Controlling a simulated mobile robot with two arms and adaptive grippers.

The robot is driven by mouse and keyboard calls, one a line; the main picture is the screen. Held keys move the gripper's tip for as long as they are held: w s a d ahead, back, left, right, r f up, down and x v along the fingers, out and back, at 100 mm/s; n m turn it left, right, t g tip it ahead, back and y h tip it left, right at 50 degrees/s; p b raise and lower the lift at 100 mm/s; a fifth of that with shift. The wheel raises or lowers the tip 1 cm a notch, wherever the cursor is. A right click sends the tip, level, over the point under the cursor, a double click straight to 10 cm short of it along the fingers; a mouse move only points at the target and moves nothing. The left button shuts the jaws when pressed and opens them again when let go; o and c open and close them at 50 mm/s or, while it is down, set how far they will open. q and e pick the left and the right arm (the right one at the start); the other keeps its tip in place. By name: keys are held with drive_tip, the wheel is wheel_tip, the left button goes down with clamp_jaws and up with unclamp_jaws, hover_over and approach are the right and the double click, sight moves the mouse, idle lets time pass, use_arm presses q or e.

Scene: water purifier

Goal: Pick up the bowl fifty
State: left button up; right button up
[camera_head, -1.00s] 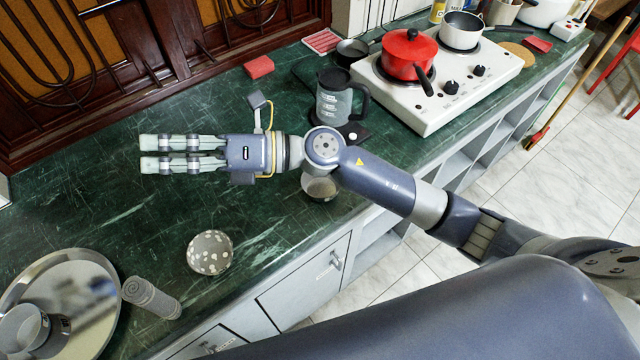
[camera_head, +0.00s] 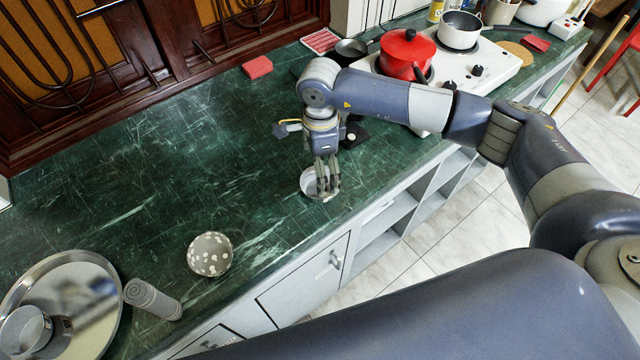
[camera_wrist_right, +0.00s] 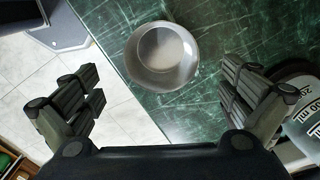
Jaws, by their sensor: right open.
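A small round grey bowl (camera_head: 308,183) sits on the green counter near its front edge. In the right wrist view the bowl (camera_wrist_right: 161,55) shows whole, upright and empty, ahead of the fingers and between their two sides. My right gripper (camera_head: 327,178) points down over the bowl and partly hides it in the head view. It is open, with nothing held. I cannot tell how far the fingertips are above the bowl. A second bowl, dark with pale spots (camera_head: 210,254), stands farther left. My left gripper is not in view.
A cup with measuring marks (camera_wrist_right: 306,112) stands close to the right fingers in the wrist view. A stove (camera_head: 497,66) with a red pot (camera_head: 405,50) is behind the arm. A round metal tray (camera_head: 98,290) and rolled cloth (camera_head: 152,298) lie left.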

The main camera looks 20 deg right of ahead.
drive_tip(key=shift+f, duration=0.75)
drive_tip(key=shift+f+p, duration=0.3)
drive_tip(key=shift+p, duration=0.15)
wheel_tip(320, 180, down, 4)
drive_tip(key=shift+r+p, duration=0.15)
drive_tip(key=shift+p, duration=0.7)
drive_tip(key=shift+w+f, duration=0.1)
drive_tip(key=shift+f, duration=0.45)
drive_tip(key=c, duration=1)
